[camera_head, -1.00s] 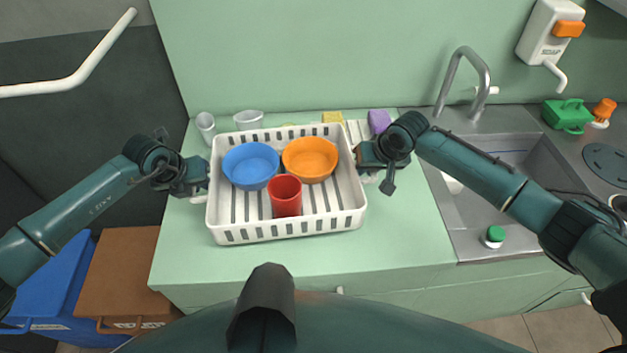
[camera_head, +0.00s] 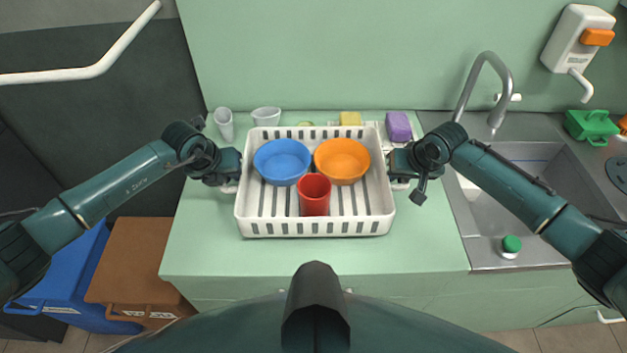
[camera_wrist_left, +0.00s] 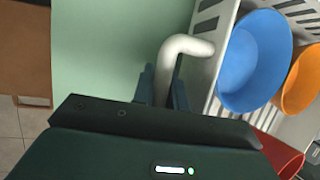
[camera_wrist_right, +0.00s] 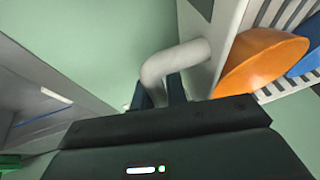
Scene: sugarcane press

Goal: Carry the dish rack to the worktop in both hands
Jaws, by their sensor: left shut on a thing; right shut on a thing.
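The white dish rack (camera_head: 316,228) is over the green worktop (camera_head: 210,256) in the head view and looks level. It holds a blue bowl (camera_head: 282,161), an orange bowl (camera_head: 342,160) and a red cup (camera_head: 314,194). My left gripper (camera_head: 236,183) is shut on the rack's left handle, a bent white bar (camera_wrist_left: 180,52) in the left wrist view. My right gripper (camera_head: 394,180) is shut on the right handle, which shows in the right wrist view (camera_wrist_right: 178,62). I cannot tell whether the rack's underside touches the worktop.
Clear cups (camera_head: 224,122), a yellow sponge (camera_head: 350,118) and a purple block (camera_head: 398,126) stand behind the rack. The sink (camera_head: 520,200) and tap (camera_head: 480,85) are at the right. Blue (camera_head: 70,285) and brown (camera_head: 140,262) boxes are at the lower left. The worktop's front is clear.

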